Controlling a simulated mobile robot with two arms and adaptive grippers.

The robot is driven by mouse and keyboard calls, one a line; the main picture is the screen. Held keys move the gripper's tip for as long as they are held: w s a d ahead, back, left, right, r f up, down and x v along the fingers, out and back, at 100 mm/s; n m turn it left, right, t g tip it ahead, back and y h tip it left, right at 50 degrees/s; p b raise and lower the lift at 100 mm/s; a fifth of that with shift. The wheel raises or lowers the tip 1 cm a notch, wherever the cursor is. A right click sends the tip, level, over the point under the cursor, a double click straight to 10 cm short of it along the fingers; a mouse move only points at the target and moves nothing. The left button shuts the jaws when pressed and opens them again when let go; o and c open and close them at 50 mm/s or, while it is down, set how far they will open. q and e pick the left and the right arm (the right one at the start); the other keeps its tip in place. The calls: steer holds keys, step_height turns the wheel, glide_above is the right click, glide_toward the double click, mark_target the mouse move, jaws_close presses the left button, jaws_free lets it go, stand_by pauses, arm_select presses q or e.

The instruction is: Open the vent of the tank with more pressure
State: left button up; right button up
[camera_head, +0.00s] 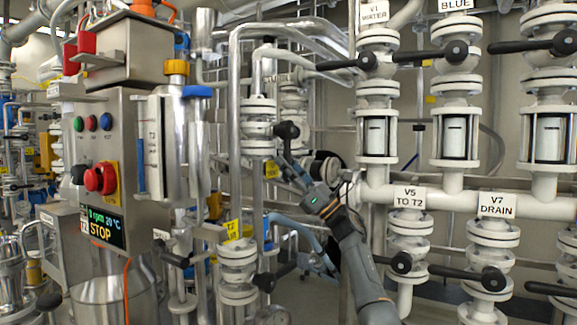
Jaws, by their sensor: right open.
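A steel tank marked T2 (155,145) stands left of centre, with a yellow cap and a blue fitting at its top. A white flanged valve (258,125) is right of it, with a black handle (287,130) pointing towards me. My right gripper (285,163) is open and points up and left, just below this handle; I cannot tell whether it touches. A yellow tag (272,170) beside the gripper is partly hidden and unreadable. No pressure reading can be made out. My left gripper is not in view.
A control box with a red stop button (100,179) and a display reading STOP (103,228) stands at the left. Valves labelled V1 WATER (375,13), V5 TO T2 (408,197) and V7 DRAIN (496,205) crowd the right. Pipes leave little room around the gripper.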

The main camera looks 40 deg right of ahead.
steer(key=shift+f, duration=0.1)
steer(key=v, duration=0.7)
steer(key=shift+d, duration=0.15)
steer(key=shift+s+f, duration=0.15)
